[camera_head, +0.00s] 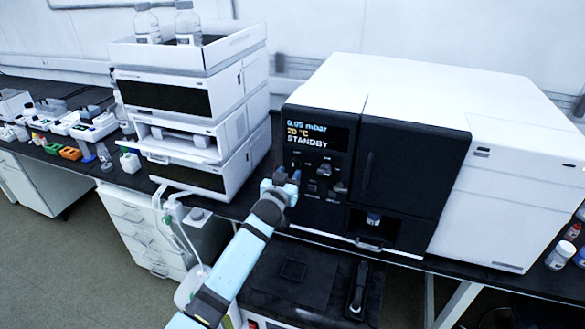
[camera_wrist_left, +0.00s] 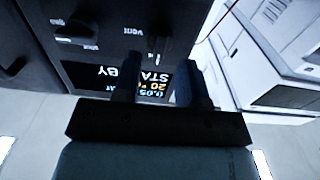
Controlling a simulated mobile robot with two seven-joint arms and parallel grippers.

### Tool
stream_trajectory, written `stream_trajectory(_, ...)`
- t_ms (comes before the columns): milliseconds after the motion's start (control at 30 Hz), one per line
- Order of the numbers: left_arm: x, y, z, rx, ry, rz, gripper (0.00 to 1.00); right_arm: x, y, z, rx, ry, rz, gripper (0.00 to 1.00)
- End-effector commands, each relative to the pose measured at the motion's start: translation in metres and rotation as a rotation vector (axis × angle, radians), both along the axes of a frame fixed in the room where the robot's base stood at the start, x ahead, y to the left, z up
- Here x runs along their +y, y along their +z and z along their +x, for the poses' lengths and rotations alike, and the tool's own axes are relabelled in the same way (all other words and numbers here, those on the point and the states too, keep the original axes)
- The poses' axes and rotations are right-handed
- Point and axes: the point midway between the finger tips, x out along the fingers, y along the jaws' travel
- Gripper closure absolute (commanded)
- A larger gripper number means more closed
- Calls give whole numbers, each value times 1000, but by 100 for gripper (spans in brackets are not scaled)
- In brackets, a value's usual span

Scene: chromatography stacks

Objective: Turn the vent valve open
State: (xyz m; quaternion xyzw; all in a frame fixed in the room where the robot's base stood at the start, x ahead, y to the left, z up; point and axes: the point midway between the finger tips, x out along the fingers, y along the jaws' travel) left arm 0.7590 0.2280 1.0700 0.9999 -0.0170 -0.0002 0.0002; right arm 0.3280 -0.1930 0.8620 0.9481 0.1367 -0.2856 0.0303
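The vent valve (camera_wrist_left: 161,44) is a dark handle on the black front panel of the white instrument, beside an upside-down "vent" label in the left wrist view. It looks elongated, roughly in line with my fingers. My left gripper (camera_head: 289,178) is at the left edge of this panel, below the display, in the head view, where it hides much of the valve area. In the left wrist view my left gripper (camera_wrist_left: 158,65) has its two fingers apart, one on each side of the valve's line. I cannot tell whether they touch it. My right gripper is not in view.
The display (camera_head: 318,134) reads 0.05 mbar, 20 °C, STANDBY. Other dark knobs (camera_head: 324,170) sit just right of my left gripper. A stack of white modules (camera_head: 235,130) stands close on the left, with bottles on top. A dark door (camera_head: 410,165) is right of the panel.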

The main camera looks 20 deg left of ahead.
Motion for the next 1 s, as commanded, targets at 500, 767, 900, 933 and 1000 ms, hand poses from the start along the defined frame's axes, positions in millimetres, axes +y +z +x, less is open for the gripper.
stream_trajectory(500, -1, 0, 33, 0, 0, 1, 62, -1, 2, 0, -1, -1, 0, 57)
stream_trajectory(767, -1, 0, 33, 0, 0, 1, 100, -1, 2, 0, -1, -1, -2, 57)
stream_trajectory(900, -1, 0, 33, 0, 0, 1, 100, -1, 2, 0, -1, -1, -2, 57)
stream_trajectory(933, -1, 0, 33, 0, 0, 2, 100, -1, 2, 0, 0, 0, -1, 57)
stream_trajectory(1000, -1, 0, 33, 0, 0, 6, 100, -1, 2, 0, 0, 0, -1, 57)
